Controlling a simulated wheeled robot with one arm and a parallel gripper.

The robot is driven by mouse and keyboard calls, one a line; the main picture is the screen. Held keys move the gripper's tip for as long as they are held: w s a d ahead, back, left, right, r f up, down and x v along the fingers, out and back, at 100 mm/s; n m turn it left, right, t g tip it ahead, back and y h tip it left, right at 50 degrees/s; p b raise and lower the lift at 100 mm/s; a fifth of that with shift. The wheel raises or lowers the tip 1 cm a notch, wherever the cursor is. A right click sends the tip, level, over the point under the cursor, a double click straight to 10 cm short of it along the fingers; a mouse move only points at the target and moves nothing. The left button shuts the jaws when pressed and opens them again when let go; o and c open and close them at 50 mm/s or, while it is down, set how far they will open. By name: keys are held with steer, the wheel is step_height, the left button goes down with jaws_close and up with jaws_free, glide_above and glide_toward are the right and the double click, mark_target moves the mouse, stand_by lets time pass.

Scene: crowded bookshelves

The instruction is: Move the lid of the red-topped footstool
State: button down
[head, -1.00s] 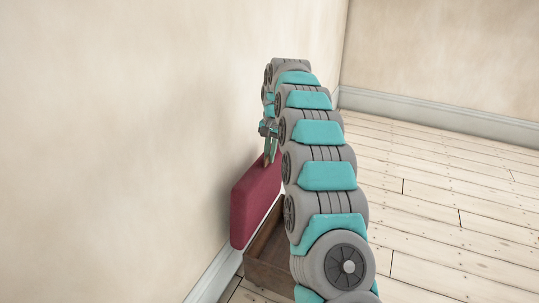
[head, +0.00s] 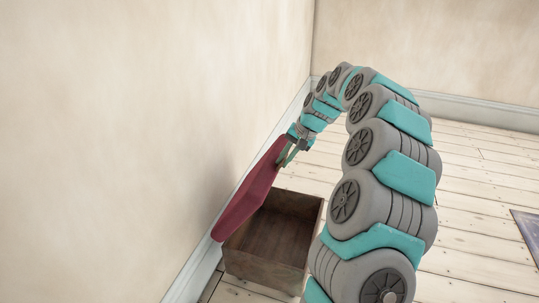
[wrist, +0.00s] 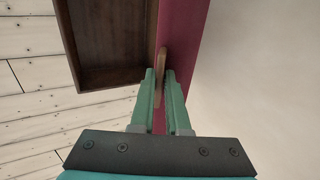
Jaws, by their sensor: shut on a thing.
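The footstool is an open wooden box (head: 262,268) on the floor by the left wall, and its inside looks empty. Its red lid (head: 250,195) stands steeply raised along the wall side of the box. My gripper (head: 288,155) is at the lid's far upper end. In the wrist view, my gripper (wrist: 160,75) is shut on a thin brown wooden part along the edge of the red lid (wrist: 182,35). The box (wrist: 112,82) shows to the left of the fingers there. Where the lid joins the box is hidden.
The left wall (head: 120,130) and its white baseboard (head: 195,275) run close behind the lid. Pale floorboards (head: 480,170) are clear to the right. Part of a dark flat thing (head: 528,232) shows at the right edge.

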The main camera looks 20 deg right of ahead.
steer(key=shift+s+d+f, duration=0.15)
steer(key=shift+d, duration=0.25)
steer(key=c, duration=1)
jaws_free()
steer(key=shift+o, duration=0.2)
steer(key=v, duration=0.7)
steer(key=shift+s+r, duration=0.15)
steer(key=shift+r, duration=0.2)
steer(key=shift+d, duration=0.1)
